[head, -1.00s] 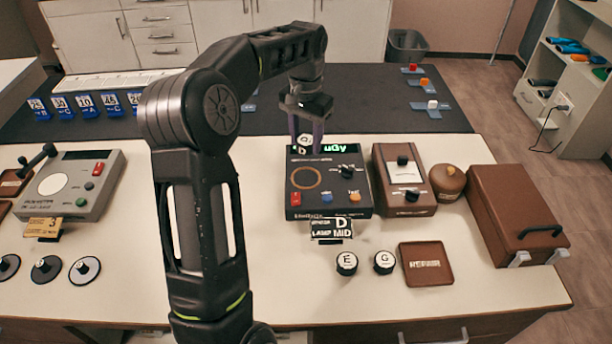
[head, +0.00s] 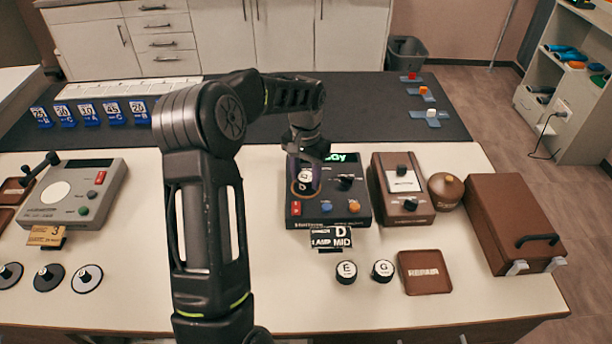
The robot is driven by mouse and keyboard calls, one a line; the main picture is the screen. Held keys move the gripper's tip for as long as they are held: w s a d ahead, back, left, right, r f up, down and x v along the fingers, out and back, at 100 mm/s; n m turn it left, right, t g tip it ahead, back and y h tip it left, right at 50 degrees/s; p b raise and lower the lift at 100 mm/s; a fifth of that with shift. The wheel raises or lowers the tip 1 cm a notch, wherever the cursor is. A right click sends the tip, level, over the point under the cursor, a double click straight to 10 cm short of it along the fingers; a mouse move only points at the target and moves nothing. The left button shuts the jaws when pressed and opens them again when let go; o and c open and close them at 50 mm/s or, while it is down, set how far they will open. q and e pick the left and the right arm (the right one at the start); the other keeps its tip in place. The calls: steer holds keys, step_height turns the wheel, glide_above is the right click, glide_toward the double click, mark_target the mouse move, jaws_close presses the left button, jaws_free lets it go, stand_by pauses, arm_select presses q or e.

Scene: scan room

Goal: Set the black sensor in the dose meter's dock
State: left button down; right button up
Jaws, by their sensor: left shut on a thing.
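The dose meter (head: 360,212) is a dark box with a green-lit display, a black knob and red, blue and orange buttons. Its dock is an orange ring (head: 294,189) on the left of its top face. My left gripper (head: 305,186) points down over this ring, shut on the black sensor (head: 305,175), whose white top shows between the fingers. The fingers hide most of the sensor and part of the ring, so I cannot tell whether the sensor touches the dock. My right gripper is not in view.
A card (head: 331,238) reading D and MID stands before the meter. Two white-topped black sensors, E (head: 346,271) and G (head: 383,270), stand near a brown tray (head: 425,272). A brown device (head: 402,189) sits close on the right.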

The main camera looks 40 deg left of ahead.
mark_target(306, 177)
arm_select(q)
steer(key=shift+f, duration=0.4)
steer(key=shift+f, duration=0.3)
steer(key=shift+s+d+f+b, duration=0.15)
steer(key=shift+s+f+b, duration=0.15)
steer(key=shift+f+b, duration=0.15)
steer(key=c, duration=0.7)
jaws_free()
steer(key=shift+c, duration=0.2)
steer(key=shift+r+p, duration=0.45)
steer(key=shift+r, duration=0.1)
steer(key=shift+w+r, duration=0.2)
steer(key=shift+w, duration=0.05)
step_height(306, 177, up, 12)
steer(key=b, duration=0.1)
